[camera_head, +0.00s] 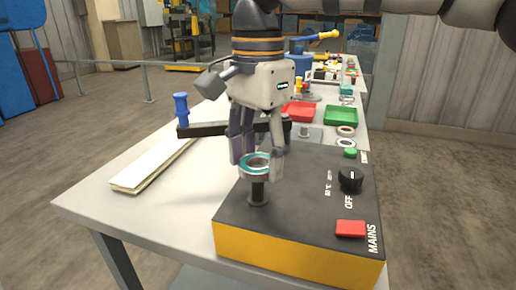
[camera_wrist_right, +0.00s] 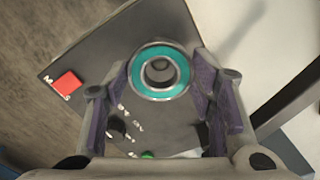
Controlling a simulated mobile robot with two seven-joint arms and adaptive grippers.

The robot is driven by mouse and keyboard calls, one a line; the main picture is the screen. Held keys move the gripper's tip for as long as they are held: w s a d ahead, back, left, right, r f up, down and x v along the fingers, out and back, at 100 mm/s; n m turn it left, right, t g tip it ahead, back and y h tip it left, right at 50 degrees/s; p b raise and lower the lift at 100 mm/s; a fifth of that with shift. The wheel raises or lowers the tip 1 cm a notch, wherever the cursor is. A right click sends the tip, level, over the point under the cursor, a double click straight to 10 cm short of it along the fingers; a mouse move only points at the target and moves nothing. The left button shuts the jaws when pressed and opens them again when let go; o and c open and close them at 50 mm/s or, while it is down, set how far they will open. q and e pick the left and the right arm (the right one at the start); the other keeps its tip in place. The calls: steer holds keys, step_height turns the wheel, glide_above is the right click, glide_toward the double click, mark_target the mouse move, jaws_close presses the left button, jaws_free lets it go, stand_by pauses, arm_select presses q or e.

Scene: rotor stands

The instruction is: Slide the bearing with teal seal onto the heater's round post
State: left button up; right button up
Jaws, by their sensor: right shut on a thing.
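The bearing with teal seal (camera_head: 256,165) is a steel ring with a teal face, held level between the fingertips of my right gripper (camera_head: 258,158). It also shows in the right wrist view (camera_wrist_right: 160,88). My right gripper is shut on it, pointing down. The heater (camera_head: 290,215) is a box with a dark top and yellow front. Its dark round post (camera_head: 258,190) stands upright directly under the bearing. In the right wrist view, the post's top (camera_wrist_right: 159,69) shows inside the bore, slightly above centre. I cannot tell whether the bearing is around the post or just above it.
The heater bears a red switch (camera_head: 350,229), a black knob (camera_head: 350,178) and a green button (camera_head: 350,153). Other rings (camera_head: 346,131) lie behind it. Red (camera_head: 299,112) and green (camera_head: 341,116) trays stand farther back. A pale board (camera_head: 152,165) lies left; the table's left front is clear.

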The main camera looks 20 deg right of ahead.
mark_target(258, 198)
steer(key=shift+f, duration=0.25)
stand_by(0.4)
steer(key=shift+f, duration=0.35)
steer(key=shift+f, duration=0.4)
steer(key=shift+f, duration=1.1)
steer(key=shift+f, duration=0.25)
stand_by(0.3)
steer(key=shift+f, duration=0.25)
steer(key=o, duration=1.6)
steer(key=shift+o, duration=0.2)
